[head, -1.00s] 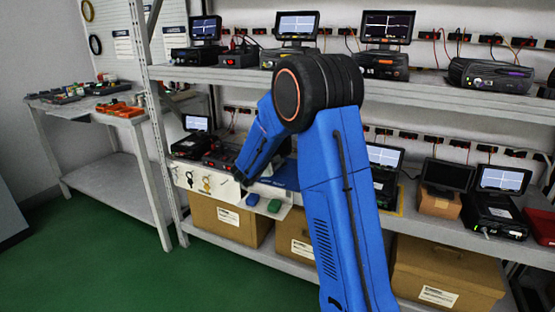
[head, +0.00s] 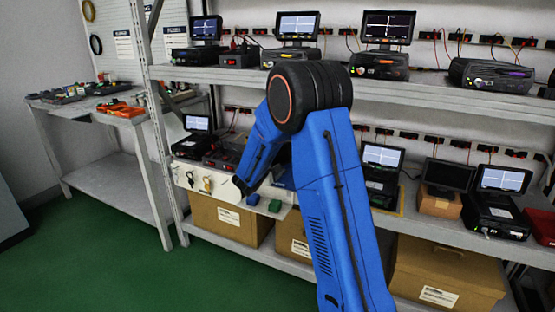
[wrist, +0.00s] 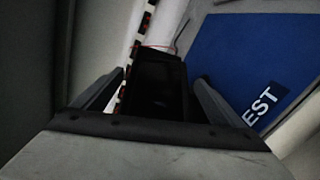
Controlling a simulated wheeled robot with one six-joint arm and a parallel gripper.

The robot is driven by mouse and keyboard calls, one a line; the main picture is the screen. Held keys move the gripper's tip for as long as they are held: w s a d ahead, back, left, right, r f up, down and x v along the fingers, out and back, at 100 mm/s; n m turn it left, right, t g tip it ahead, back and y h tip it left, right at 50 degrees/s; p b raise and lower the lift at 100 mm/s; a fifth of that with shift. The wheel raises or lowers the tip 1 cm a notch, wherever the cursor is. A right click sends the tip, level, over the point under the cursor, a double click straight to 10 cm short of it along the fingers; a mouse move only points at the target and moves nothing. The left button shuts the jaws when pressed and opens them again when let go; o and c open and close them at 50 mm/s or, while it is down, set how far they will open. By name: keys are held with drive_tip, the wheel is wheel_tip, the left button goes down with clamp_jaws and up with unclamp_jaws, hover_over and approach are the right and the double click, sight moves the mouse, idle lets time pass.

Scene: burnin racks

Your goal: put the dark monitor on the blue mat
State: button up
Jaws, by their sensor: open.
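A monitor with a dark, blank screen (head: 449,174) stands on a small cardboard box on the lower shelf, right of my arm. The blue mat (wrist: 235,60) with white lettering fills the right of the wrist view. In the head view my arm hides most of it; a small blue part (head: 284,182) shows on the lower shelf. My gripper (wrist: 155,88) is open, its fingers left of the mat in the picture. A black object (wrist: 158,72) shows between and beyond the fingers; I cannot tell what it is or whether they touch it.
Lit monitors on instrument units line both shelves; one lit unit (head: 497,205) stands right of the dark monitor. Cardboard boxes (head: 440,272) fill the space below. A side table (head: 105,180) stands left.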

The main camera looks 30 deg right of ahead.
drive_tip(key=shift+r, duration=0.1)
drive_tip(key=v, duration=1.2)
drive_tip(key=s+d+r+m+g+y, duration=0.1)
drive_tip(key=s+d+m+g, duration=0.15)
drive_tip(key=s, duration=0.65)
drive_tip(key=s+d+r+m+g+y, duration=0.1)
drive_tip(key=s+r+m+g, duration=0.15)
drive_tip(key=s, duration=0.65)
drive_tip(key=s+d+m+g+y, duration=0.1)
drive_tip(key=s+d+m+g, duration=0.15)
drive_tip(key=s, duration=0.65)
drive_tip(key=s+a+f+m+t+y, duration=0.1)
drive_tip(key=s+a+m+t+y, duration=0.1)
drive_tip(key=s+a+y, duration=0.8)
drive_tip(key=s+a+m, duration=0.1)
drive_tip(key=s+a, duration=0.4)
drive_tip(key=s, duration=0.4)
drive_tip(key=shift+s+f, duration=0.1)
drive_tip(key=shift+s, duration=0.05)
